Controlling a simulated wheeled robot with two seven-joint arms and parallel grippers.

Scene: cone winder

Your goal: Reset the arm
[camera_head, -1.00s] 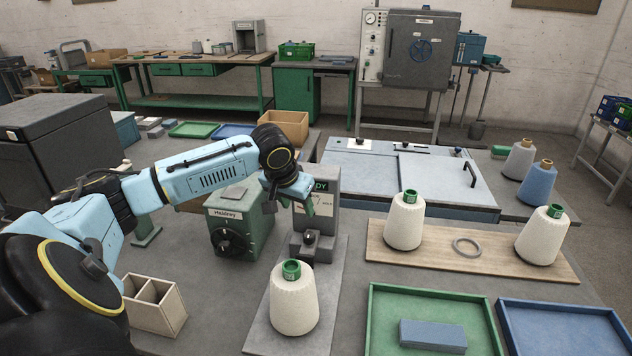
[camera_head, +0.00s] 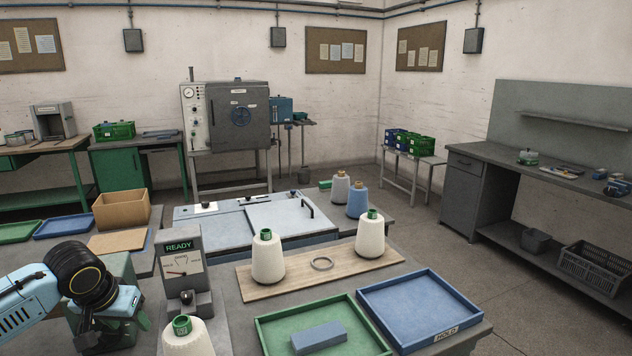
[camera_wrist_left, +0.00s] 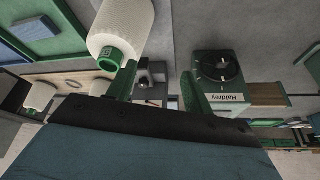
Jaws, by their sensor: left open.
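My left gripper (camera_head: 98,332) is at the lower left of the head view, in front of the green Haldrey box (camera_head: 130,325), which it partly hides. In the left wrist view, its two green fingers (camera_wrist_left: 157,90) are spread with nothing between them. A white yarn cone with a green top (camera_head: 188,338) stands to the right of the gripper; it also shows in the left wrist view (camera_wrist_left: 120,25), apart from the fingers. The grey gauge stand marked READY (camera_head: 183,262) is behind that cone. My right gripper is not in view.
A wooden board (camera_head: 290,285) carries two white cones and a grey ring (camera_head: 322,263). A green tray (camera_head: 270,330) holds a blue-grey block (camera_head: 318,338), beside a blue tray marked HOLD (camera_head: 470,322). A cardboard box (camera_head: 121,210) stands behind the arm.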

